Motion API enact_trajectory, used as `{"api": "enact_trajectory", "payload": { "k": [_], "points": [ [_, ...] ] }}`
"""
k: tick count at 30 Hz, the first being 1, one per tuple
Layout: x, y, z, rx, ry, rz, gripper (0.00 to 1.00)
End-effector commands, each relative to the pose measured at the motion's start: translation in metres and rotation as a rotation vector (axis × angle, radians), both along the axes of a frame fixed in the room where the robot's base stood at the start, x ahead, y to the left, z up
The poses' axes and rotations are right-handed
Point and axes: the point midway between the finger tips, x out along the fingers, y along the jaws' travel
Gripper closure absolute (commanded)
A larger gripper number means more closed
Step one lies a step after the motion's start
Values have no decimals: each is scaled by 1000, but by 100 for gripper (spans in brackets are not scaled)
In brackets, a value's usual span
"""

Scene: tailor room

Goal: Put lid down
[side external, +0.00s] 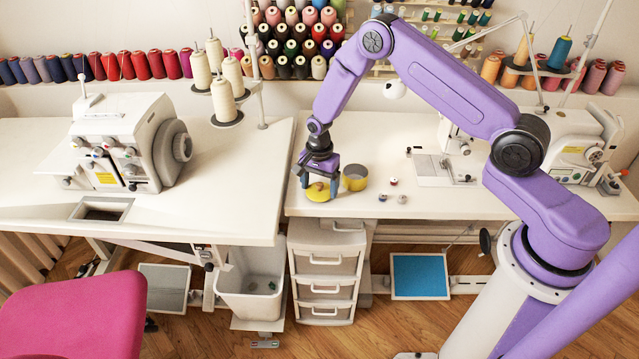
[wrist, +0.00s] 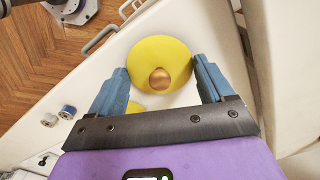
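The round yellow lid (side external: 319,194) with a brownish-gold knob (wrist: 160,79) appears to lie flat, knob up, on the white table near its front edge. In the wrist view the lid (wrist: 148,52) is just beyond my fingertips. My gripper (side external: 320,186) is right over the lid, pointing down. Its blue fingers stand wide apart on either side of the knob with clear gaps, so my gripper (wrist: 163,82) is open and empty. In the wrist view, only a bit of yellow shows near the gripper base.
Small spools (side external: 402,199) sit on the table right of the pot, with more behind them. A sewing machine (side external: 580,150) stands farther right. A white drawer unit (side external: 326,262) is below the front edge. Another table with a serger (side external: 125,145) is at the left.

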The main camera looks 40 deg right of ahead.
Motion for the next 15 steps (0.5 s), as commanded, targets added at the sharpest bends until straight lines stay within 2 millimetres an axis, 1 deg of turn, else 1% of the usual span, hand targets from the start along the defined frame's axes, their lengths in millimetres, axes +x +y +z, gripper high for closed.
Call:
{"api": "enact_trajectory", "payload": {
  "k": [1,2,10,13,15],
  "points": [
    [0,0,0,0,0,0,4],
    [0,0,0,0,0,0,0],
    [0,0,2,0,-1,0,0],
    [1,0,9,1,-2,0,0],
    [1,0,17,1,-2,0,0]
  ]
}}
